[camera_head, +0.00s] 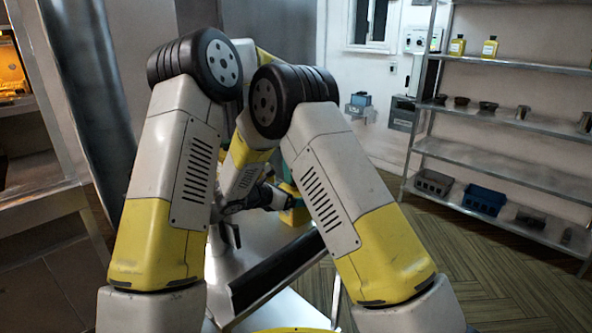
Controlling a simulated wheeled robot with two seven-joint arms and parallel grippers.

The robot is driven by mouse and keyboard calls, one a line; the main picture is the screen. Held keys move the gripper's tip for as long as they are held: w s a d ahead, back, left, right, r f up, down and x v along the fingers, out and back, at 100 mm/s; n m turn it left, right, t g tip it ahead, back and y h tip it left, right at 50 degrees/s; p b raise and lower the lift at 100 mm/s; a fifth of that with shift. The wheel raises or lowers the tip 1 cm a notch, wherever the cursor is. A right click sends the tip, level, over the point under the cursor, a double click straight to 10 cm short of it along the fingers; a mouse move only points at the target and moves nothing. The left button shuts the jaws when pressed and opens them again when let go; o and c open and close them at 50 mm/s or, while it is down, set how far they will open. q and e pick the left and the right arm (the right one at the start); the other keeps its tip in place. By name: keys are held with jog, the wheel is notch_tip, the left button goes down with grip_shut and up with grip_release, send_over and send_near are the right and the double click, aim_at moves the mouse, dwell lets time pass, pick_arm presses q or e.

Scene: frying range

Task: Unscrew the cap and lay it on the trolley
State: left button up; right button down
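Both my arms fill the middle of the view and hide much of the work area. A grey metal surface, apparently the trolley (252,252), shows between them. A green and yellow object (294,214) stands partly visible behind my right arm; its shape is mostly covered. I cannot make out the cap.
A metal shelf rack (510,165) stands at the right, with yellow bottles (457,46), dark bowls and a blue crate (484,200). A metal frame with shelves (40,205) stands close on the left. Wooden floor (480,270) is clear at the lower right.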

pick_arm(q)
jog(key=shift+r, duration=2.25)
jog(key=shift+c, duration=0.4)
notch_tip(320, 180, up, 3)
jog(key=shift+r+m, duration=0.15)
jog(key=shift+m, duration=1.05)
jog(key=shift+f, duration=3.9)
grip_shut()
jog(key=n, duration=0.6)
jog(key=shift+n, duration=0.4)
